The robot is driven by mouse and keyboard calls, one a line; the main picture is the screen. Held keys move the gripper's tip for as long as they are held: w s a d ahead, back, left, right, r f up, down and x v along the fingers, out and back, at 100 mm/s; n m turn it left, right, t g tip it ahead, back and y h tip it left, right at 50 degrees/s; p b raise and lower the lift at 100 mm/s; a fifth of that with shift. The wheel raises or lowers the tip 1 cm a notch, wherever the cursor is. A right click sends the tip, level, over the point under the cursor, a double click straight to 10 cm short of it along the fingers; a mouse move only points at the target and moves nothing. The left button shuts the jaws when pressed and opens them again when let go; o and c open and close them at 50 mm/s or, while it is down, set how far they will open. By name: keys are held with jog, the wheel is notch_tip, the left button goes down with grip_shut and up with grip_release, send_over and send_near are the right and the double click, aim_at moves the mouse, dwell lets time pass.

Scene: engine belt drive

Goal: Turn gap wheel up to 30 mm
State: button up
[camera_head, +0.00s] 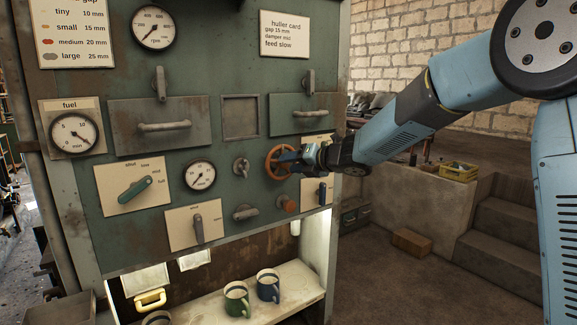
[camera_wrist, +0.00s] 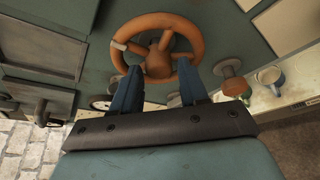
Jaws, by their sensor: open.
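The orange handwheel (camera_head: 271,163) sits on the green panel's right side, left of my gripper. In the wrist view the wheel (camera_wrist: 158,63) shows its round rim, spokes and hub, with a pale band on the rim's left. My gripper (camera_head: 291,160) is at the wheel. In the wrist view my open gripper (camera_wrist: 160,75) has its two blue fingers apart, tips near the lower rim on either side of the hub. I cannot tell whether they touch it. A small dial (camera_head: 200,175) is left of the wheel; its numbers are too small to read.
An orange knob (camera_head: 288,206) sits just below the wheel and a grey lever knob (camera_head: 241,167) to its left. A drawer handle (camera_head: 297,115) sticks out above. A green mug (camera_head: 236,300) and a blue mug (camera_head: 268,286) stand on the shelf below.

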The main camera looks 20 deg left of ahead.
aim_at(284, 168)
jog(key=shift+x, duration=1.65)
jog(key=shift+c, duration=0.2)
